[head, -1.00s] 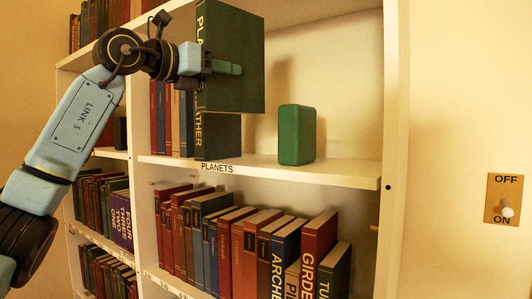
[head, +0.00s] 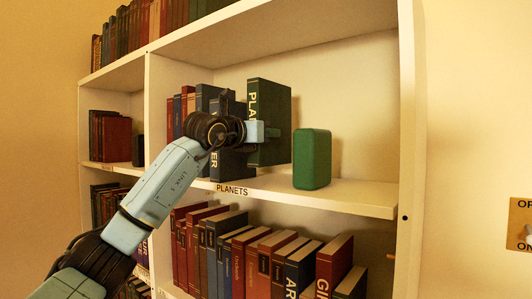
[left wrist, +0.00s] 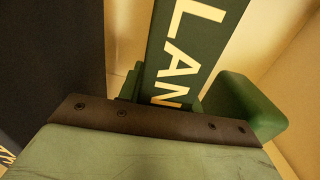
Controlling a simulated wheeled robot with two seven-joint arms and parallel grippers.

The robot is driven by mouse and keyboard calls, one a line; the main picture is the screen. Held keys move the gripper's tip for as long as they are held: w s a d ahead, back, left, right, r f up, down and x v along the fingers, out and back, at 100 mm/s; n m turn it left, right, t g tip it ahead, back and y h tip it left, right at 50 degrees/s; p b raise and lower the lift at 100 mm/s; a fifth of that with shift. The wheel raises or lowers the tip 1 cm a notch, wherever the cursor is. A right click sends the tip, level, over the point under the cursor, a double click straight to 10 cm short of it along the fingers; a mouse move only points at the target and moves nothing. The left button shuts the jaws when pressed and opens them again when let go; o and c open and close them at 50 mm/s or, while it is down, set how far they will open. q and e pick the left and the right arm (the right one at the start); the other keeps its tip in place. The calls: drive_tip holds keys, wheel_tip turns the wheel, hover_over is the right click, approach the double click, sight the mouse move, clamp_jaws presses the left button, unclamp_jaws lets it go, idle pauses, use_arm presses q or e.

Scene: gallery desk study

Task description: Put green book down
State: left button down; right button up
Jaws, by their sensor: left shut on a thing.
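The green book (head: 272,108), with pale letters on its spine, stands upright at the middle shelf, between a row of books and a green block. My left gripper (head: 270,133) is shut on the book from the front. In the left wrist view the book's spine (left wrist: 185,50) rises out of the jaws. Its lower end is hidden by my gripper there. In the head view its bottom edge is at or very near the shelf board (head: 340,193); I cannot tell whether it touches. My right gripper is not in view.
The green block (head: 312,158) stands close to the right of the book; it also shows in the left wrist view (left wrist: 245,105). Dark and coloured books (head: 205,98) stand to the left. The shelf's upright (head: 410,110) bounds the right side, with bare board before it.

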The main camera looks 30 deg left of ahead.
sight(265, 150)
use_arm(q)
drive_tip(key=shift+s+f, duration=0.1)
drive_tip(key=shift+f, duration=1.75)
drive_tip(key=shift+d, duration=0.1)
drive_tip(key=shift+f, duration=0.15)
drive_tip(key=c, duration=1.3)
unclamp_jaws()
drive_tip(key=shift+f, duration=0.2)
drive_tip(key=o, duration=0.3)
drive_tip(key=shift+o, duration=0.2)
drive_tip(key=shift+r, duration=0.1)
